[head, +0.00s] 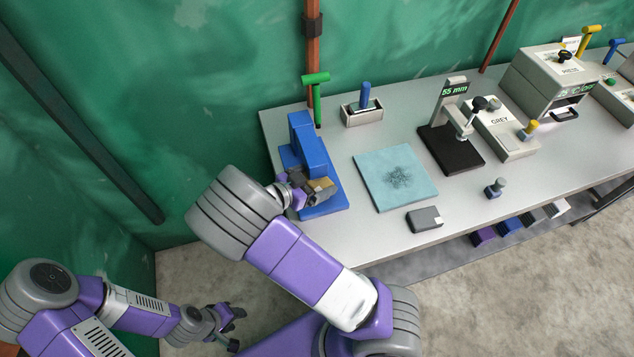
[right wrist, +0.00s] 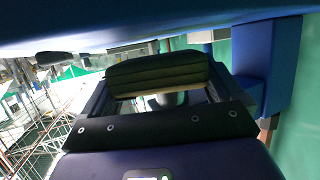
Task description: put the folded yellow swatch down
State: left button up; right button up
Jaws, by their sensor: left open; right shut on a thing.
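The folded yellow swatch (head: 323,185) shows as a small tan-yellow patch at my right gripper (head: 316,187) in the head view. In the right wrist view the folded swatch (right wrist: 158,70) looks dark olive in shadow, with layered edges, and sits between the fingers. My right gripper is shut on it, at the front of the blue stand (head: 312,150), over its base. Whether the swatch touches the base is hidden. My left gripper (head: 228,320) is open and empty, low over the floor, away from the table.
On the grey table (head: 360,222), a light blue mat (head: 380,172) with a dark scribble lies right of the stand. A grey block (head: 424,219), a black-based gauge (head: 450,150) and a box marked GREY (head: 508,140) stand farther right. A tray with a blue handle (head: 362,116) stands behind.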

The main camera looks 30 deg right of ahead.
jog(key=shift+d+f, duration=0.15)
jog(key=shift+f, duration=0.6)
jog(key=shift+f+b, duration=0.15)
jog(key=shift+b, duration=0.15)
jog(key=o, duration=0.7)
jog(key=p+v, duration=0.2)
jog(key=v, duration=1)
